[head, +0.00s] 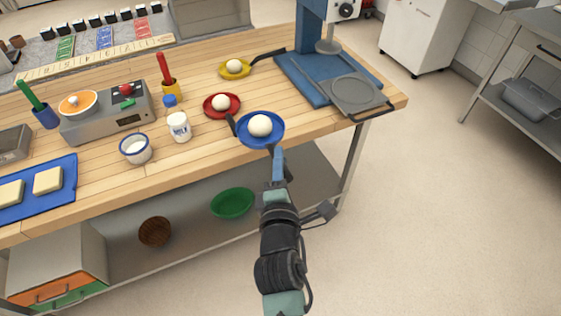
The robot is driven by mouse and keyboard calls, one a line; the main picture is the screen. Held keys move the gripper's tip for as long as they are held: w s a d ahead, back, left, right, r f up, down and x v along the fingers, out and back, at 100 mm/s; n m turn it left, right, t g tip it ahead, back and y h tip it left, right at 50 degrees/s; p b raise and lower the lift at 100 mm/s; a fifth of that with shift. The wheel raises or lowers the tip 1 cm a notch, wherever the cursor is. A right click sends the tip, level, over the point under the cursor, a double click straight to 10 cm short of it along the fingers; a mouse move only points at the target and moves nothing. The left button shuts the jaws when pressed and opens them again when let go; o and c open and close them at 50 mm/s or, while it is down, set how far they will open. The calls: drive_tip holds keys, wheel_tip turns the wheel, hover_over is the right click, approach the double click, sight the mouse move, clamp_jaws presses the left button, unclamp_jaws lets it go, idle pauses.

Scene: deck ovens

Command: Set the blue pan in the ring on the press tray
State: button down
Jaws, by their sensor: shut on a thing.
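The blue pan (245,139) holds a white dough ball (260,126) and is at the front edge of the wooden table. My gripper (273,153) is shut at its near side, on what looks like its short dark handle; the jaws hide most of that handle. I cannot tell whether the pan touches the tabletop or is slightly raised. The grey press tray (374,104) sticks out from the blue press (312,30) at the table's right end. A round ring (353,90) is marked on the tray, with nothing in it.
A red pan (209,111) with a dough ball is just behind the blue pan, and a yellow pan (226,72) with another is farther back. Tabletop between blue pan and press is clear.

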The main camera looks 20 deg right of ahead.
drive_tip(key=s+a+f+n+t+y, duration=0.1)
drive_tip(key=s+a+f+n+y, duration=0.3)
drive_tip(key=s+a+f, duration=1)
drive_tip(key=shift+s+a+n+t+y, duration=0.2)
drive_tip(key=shift+a+n+t+y, duration=0.1)
drive_tip(key=shift+a+y, duration=0.95)
